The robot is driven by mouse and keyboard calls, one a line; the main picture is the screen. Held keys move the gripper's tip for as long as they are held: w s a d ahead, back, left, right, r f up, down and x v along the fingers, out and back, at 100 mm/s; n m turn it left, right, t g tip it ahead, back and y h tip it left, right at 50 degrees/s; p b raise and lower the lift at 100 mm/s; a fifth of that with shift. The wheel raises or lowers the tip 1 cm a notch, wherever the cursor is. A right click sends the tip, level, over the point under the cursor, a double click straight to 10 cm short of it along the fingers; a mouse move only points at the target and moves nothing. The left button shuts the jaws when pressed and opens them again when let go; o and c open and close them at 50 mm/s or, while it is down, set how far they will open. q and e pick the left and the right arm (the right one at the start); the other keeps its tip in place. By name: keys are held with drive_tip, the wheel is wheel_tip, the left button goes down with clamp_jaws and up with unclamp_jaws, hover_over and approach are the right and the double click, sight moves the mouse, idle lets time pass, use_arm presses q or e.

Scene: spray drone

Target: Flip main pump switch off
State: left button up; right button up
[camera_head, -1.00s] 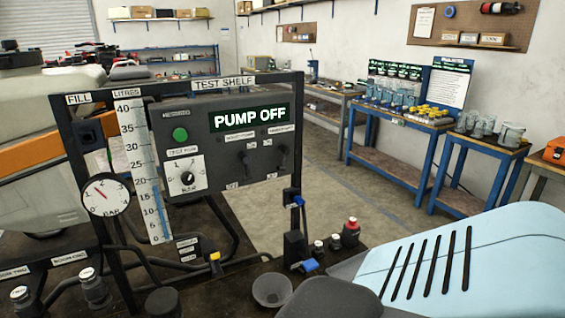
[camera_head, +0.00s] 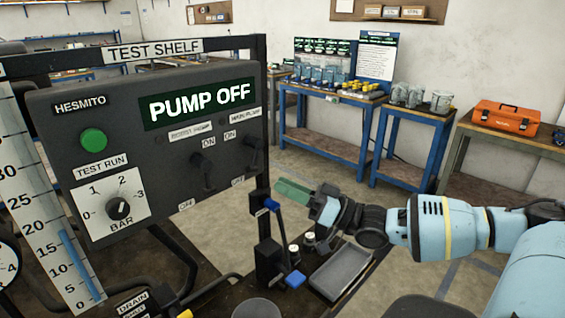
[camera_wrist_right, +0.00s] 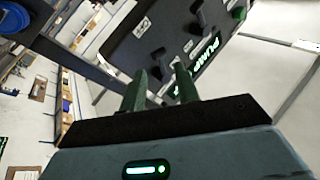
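The grey control panel (camera_head: 60,140) stands at the left with a lit "PUMP OFF" display (camera_head: 199,103). The main pump switch (camera_head: 254,152) is the dark right-hand lever near the panel's right edge. Its label is small, and I cannot tell its position surely. A second lever (camera_head: 203,172) is to its left. In the right wrist view the main pump switch (camera_wrist_right: 160,65) lies just beyond the fingertips. My right gripper (camera_head: 292,190) points left, right of and below that switch and apart from it. In the wrist view (camera_wrist_right: 160,88) its green fingers are parted and empty. My left gripper is out of view.
A green button (camera_head: 93,140) and bar dial (camera_head: 118,208) are on the panel. Blue-handled valves (camera_head: 272,204) stand below the right edge, close to my right gripper. A grey tray (camera_head: 342,270) lies below my right arm. Blue benches (camera_head: 325,150) are behind.

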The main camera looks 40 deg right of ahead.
drive_tip(key=shift+w+a+r+b, duration=0.1)
drive_tip(key=shift+w+a+r, duration=0.35)
drive_tip(key=shift+w+r, duration=0.45)
drive_tip(key=shift+w+a+r+b, duration=0.15)
drive_tip(key=shift+w+a+r, duration=0.35)
drive_tip(key=shift+w, duration=0.6)
drive_tip(key=shift+w+a+r+b, duration=0.1)
drive_tip(key=shift+w+a+r, duration=0.25)
drive_tip(key=shift+w+r, duration=0.6)
drive_tip(key=shift+f, duration=0.1)
drive_tip(key=shift+c, duration=0.3)
clamp_jaws()
